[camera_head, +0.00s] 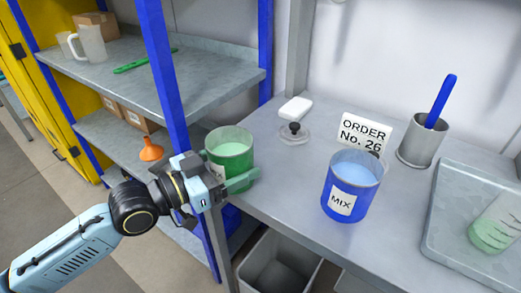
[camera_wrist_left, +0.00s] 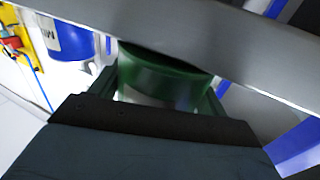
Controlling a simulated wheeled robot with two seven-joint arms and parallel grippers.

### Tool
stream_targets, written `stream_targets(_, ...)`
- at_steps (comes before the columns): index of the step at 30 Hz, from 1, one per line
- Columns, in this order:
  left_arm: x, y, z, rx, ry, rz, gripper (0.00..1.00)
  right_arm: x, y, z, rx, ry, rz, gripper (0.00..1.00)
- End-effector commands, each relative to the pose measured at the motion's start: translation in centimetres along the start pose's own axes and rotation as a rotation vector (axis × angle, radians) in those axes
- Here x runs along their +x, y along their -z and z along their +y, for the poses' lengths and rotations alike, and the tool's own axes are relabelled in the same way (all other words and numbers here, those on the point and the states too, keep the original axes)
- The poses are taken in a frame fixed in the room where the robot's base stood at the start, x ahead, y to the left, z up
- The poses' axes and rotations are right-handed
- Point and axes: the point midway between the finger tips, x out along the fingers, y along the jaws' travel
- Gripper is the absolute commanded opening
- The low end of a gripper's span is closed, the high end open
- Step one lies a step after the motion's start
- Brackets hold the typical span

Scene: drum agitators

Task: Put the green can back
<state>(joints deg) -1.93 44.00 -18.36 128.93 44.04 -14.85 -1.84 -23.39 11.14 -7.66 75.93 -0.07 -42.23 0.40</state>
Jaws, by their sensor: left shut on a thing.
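The green can (camera_head: 232,146), with pale green contents and part of a white label showing, is at the left end of the grey bench, beside the blue shelf post. My left gripper (camera_head: 236,178) is shut around it, with one finger along its near side. In the left wrist view the green can (camera_wrist_left: 165,78) sits between the two fingers (camera_wrist_left: 160,92), and a grey edge crosses in front of part of it. I cannot tell whether the can touches the bench. My right gripper is not in view.
A blue MIX can (camera_head: 350,188) stands on the bench (camera_head: 285,190) before an order card (camera_head: 366,131). A clear lid (camera_head: 294,134), a grey cup with a blue spatula (camera_head: 423,141) and a tray (camera_head: 455,222) with a beaker stand around it. Left are shelves (camera_head: 200,75) and an orange funnel (camera_head: 151,149).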

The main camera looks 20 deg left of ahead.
Motion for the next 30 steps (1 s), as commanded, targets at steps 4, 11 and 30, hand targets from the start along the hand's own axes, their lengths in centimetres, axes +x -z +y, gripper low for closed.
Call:
stream_targets(4, 1.8, 0.2, 0.0, 0.001, -0.001, 0.007, 0.39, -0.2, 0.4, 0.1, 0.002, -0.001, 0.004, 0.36)
stream_targets(11, 3.0, 0.1, 0.0, 0.0, 0.0, 0.006, 0.39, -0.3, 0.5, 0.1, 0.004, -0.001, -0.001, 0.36)
stream_targets(30, 6.6, 0.3, 0.0, 0.001, 0.0, 0.003, 0.39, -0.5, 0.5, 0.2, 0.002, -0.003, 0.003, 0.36)
